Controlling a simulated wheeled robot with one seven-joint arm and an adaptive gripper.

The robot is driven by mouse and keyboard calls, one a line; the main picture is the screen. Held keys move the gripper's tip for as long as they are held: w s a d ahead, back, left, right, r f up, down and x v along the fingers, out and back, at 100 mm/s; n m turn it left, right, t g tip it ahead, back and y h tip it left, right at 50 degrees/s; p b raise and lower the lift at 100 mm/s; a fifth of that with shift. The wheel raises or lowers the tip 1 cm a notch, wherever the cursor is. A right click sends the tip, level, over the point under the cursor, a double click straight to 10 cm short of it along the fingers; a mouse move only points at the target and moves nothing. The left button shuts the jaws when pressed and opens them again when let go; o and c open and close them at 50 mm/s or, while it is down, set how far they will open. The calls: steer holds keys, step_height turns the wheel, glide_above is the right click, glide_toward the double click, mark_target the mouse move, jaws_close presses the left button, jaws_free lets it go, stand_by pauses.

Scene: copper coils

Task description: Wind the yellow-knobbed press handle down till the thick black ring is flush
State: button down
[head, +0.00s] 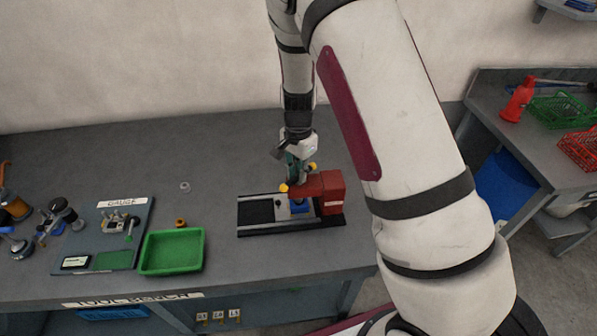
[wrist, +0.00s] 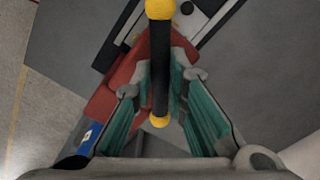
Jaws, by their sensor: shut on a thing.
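The red press (head: 330,188) stands on a black base on the bench, below my gripper. Its handle is a black bar (wrist: 160,60) with a yellow knob at each end; the upper knob (wrist: 159,9) and lower knob (wrist: 159,121) both show in the wrist view. My gripper (head: 293,172) reaches down over the press and is shut on the bar, its teal-padded fingers on either side of it in the wrist view (wrist: 162,75). A blue part (head: 300,208) sits under the press head. I cannot make out the thick black ring or whether it is flush.
A green tray (head: 172,252) and a gauge board (head: 117,235) lie to the left of the press. A small orange-yellow ring (head: 181,223) and a pale ring (head: 185,187) lie on the grey bench. A side table with baskets (head: 560,110) stands at right.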

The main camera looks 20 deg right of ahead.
steer(key=shift+m, duration=0.3)
steer(key=shift+m, duration=0.9)
steer(key=c, duration=1.6)
jaws_free()
steer(key=shift+f, duration=0.1)
steer(key=shift+r+p, duration=0.7)
steer(key=shift+r, duration=2.85)
